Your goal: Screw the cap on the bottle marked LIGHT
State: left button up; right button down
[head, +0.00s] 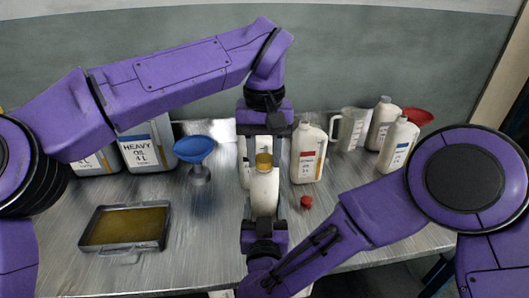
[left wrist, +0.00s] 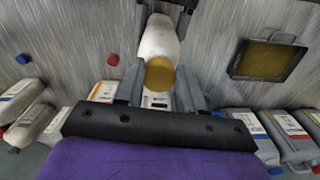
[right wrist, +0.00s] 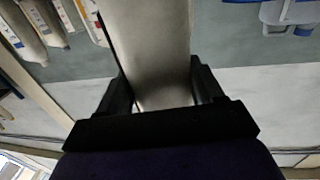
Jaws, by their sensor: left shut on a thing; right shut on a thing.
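My right gripper (head: 264,228) is shut on a white bottle (head: 264,190) from the near side. The bottle also shows in the left wrist view (left wrist: 158,38) and fills the middle of the right wrist view (right wrist: 160,50). Its label is not visible. My left gripper (head: 264,150) points down over the bottle's top, shut on a yellow cap (head: 264,160). The cap sits between the left fingers in the left wrist view (left wrist: 160,75), over the bottle's neck. I cannot tell whether it is threaded on.
A red-labelled bottle (head: 308,155) stands to the right, with a loose red cap (head: 306,202) in front. A blue cap (left wrist: 22,58) lies farther off. A measuring jug (head: 348,130) and more bottles stand right. A blue funnel (head: 195,150), HEAVY OIL jug (head: 146,145) and oil tray (head: 125,228) are left.

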pick_arm(q)
jog(key=o, duration=1)
jog(key=shift+c, duration=0.3)
